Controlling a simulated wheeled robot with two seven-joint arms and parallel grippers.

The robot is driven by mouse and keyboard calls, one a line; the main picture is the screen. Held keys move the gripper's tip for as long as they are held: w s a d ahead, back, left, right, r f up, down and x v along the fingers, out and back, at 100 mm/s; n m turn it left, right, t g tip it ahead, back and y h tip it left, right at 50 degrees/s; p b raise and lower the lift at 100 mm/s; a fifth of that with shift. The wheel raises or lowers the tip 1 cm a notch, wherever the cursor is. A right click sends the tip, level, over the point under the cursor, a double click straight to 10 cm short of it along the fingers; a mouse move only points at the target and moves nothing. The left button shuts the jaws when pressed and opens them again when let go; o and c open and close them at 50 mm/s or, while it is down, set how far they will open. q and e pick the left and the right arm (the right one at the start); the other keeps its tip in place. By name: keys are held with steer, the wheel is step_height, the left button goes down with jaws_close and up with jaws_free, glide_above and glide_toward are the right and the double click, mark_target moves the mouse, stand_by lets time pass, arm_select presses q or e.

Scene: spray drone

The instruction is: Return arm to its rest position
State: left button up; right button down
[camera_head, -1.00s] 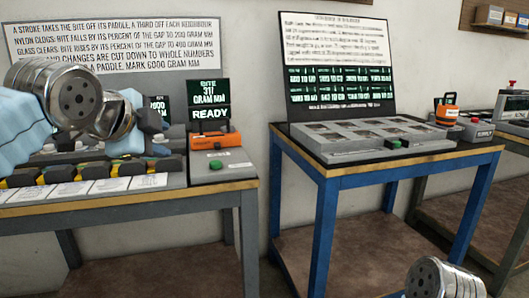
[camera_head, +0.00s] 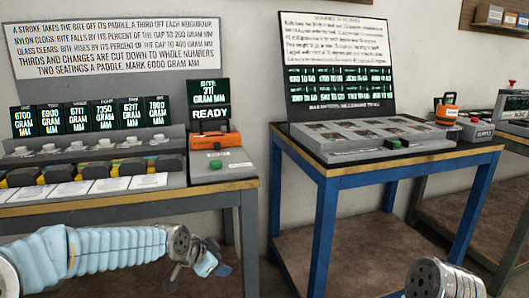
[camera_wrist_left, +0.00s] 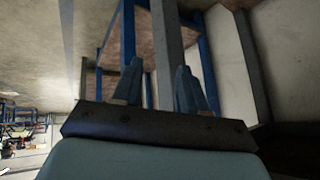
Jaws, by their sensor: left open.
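My left arm comes in from the lower left in the head view, with its blue sleeve low in front of the left bench. My left gripper (camera_head: 207,262) is at its end, below the bench's front edge and apart from it. In the left wrist view its two fingers (camera_wrist_left: 157,90) are spread with nothing between them. On the left bench (camera_head: 125,199) stands a row of paddles (camera_head: 98,145) under screens (camera_head: 90,113) reading 6700, 6900, 7117, 7350, 5311 and 7900 gram mm. My right gripper is not in view; only a metal joint of mine shows at bottom right.
An orange device (camera_head: 222,141) and a green button (camera_head: 216,163) sit at the left bench's right end, under a READY screen (camera_head: 210,114). A blue-legged table (camera_head: 325,215) with a display board (camera_head: 338,70) stands to the right. Open floor lies between them.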

arm_select(q)
steer(key=s+d+f+n+g, duration=0.1)
steer(key=s+f+n, duration=0.15)
steer(key=f, duration=0.55)
steer(key=s+d+f+n+g, duration=0.1)
steer(key=s+f, duration=0.2)
steer(key=f, duration=0.4)
steer(key=s+f+n+g, duration=0.3)
steer(key=s+f+n, duration=0.5)
steer(key=s+f, duration=1)
steer(key=shift+s+a+g, duration=0.25)
steer(key=shift+s+g, duration=0.05)
steer(key=shift+s, duration=0.75)
